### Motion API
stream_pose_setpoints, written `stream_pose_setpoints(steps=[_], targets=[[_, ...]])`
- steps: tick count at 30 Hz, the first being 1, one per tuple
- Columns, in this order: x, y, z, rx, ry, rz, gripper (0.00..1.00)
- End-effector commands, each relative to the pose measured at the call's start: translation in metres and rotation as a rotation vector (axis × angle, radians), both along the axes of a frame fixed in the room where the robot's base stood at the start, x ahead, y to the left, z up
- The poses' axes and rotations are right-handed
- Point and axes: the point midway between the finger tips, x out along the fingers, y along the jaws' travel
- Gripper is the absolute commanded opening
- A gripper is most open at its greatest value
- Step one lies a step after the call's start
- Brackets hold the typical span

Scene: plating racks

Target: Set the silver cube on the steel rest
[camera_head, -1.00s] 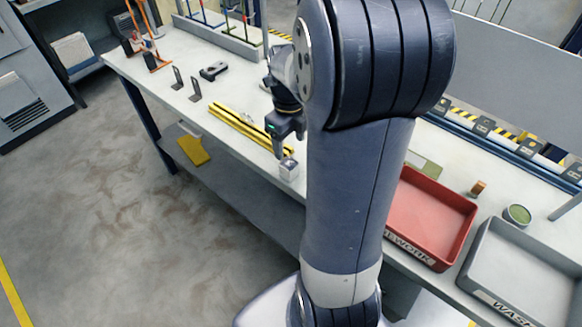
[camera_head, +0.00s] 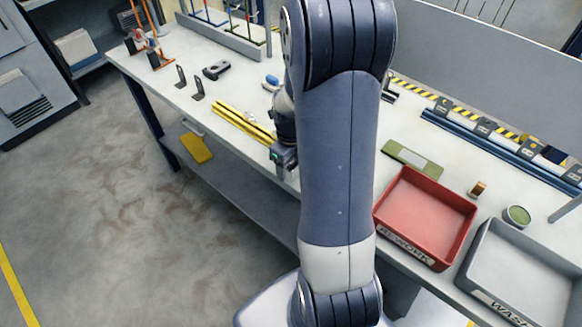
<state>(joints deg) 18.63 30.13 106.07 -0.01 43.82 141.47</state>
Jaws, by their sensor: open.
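My gripper (camera_head: 281,163) is partly in view at the front edge of the bench, just left of my arm. It is open, and its far side is hidden behind my arm. The silver cube does not show now; my gripper and arm cover the spot at the front edge where it stood. I cannot tell whether it is between the jaws. I cannot make out the steel rest for certain; my arm hides much of the bench's middle.
Small dark brackets (camera_head: 198,90) and a dark block (camera_head: 216,70) stand farther left. A red tray (camera_head: 424,215), a grey tray (camera_head: 520,270) and a green-topped plate (camera_head: 412,158) are to the right.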

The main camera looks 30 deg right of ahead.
Motion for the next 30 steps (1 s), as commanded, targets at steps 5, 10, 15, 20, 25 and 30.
stream_pose_setpoints(steps=[5, 10, 15, 20, 25, 30], targets=[[0.0000, 0.0000, 0.0002, 0.000, 0.000, 0.000, 0.54], [0.0001, -0.0001, 0.0004, 0.000, 0.000, 0.000, 0.41], [0.0001, 0.0000, 0.0004, 0.000, 0.000, 0.000, 0.27], [0.0001, -0.0001, 0.0005, 0.000, 0.000, 0.000, 0.14], [0.0001, -0.0001, 0.0005, 0.000, 0.000, 0.000, 0.00], [0.0005, -0.0001, 0.0011, -0.001, -0.001, 0.000, 0.00]])
